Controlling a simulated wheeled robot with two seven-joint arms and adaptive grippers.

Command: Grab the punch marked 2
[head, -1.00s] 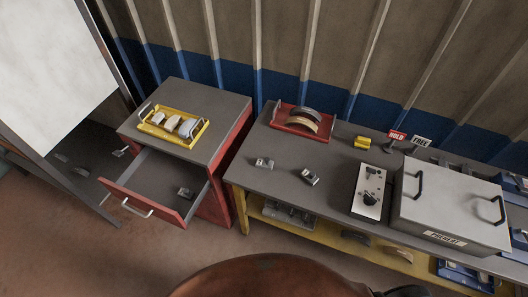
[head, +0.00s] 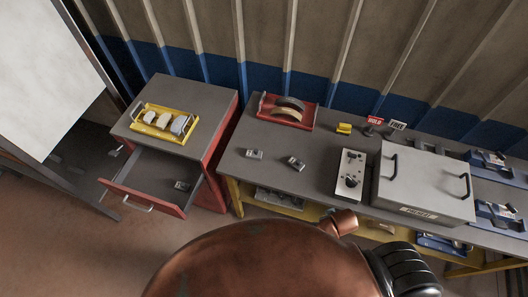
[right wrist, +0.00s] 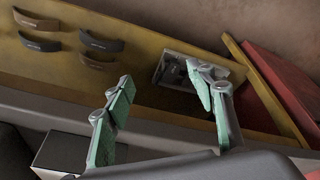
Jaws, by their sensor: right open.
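Two small grey metal blocks, which may be punches, lie on the workbench: a left block (head: 254,153) and a right block (head: 294,163). A similar small block (head: 182,185) lies in the open drawer of the cabinet. Their markings are too small to read, so I cannot tell which is marked 2. My right gripper (right wrist: 160,75) shows in the right wrist view, open and empty, with green pads apart. It is near the bench's lower shelf, and none of the bench-top blocks is clearly seen between its fingers. My left gripper is not in view.
The red drawer (head: 143,202) stands open. A yellow tray (head: 138,124) with pads is on the cabinet. The bench holds a red tray (head: 262,108), a control box (head: 351,176) and a large grey case (head: 425,175). Several brake shoes (right wrist: 101,40) lie on the lower shelf.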

